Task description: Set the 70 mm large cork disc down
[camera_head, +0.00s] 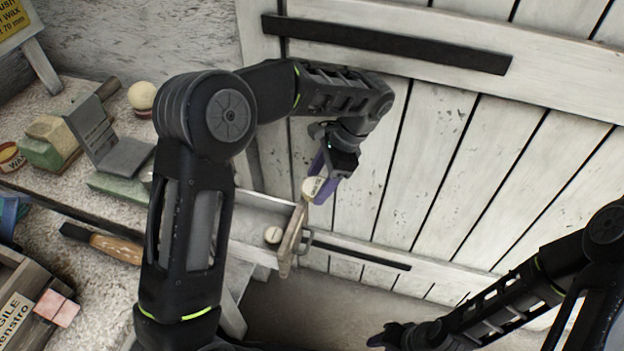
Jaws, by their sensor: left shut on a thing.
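My left gripper (325,184), with purple fingers, is shut on a pale round disc (311,188) that has dark marking on its face; I take it to be the large cork disc. It is held in the air at the far right end of an open drawer (258,203), close to the drawer's front panel. Whether it touches the panel I cannot tell. Another small pale round piece (273,234) lies inside the drawer near the front.
A cluttered bench on the left holds a cream ball (142,96), a grey metal angle piece (112,147), a green block (50,143) and a wooden-handled tool (112,245). A white plank door (440,150) stands behind the left gripper. My left arm hides part of the drawer.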

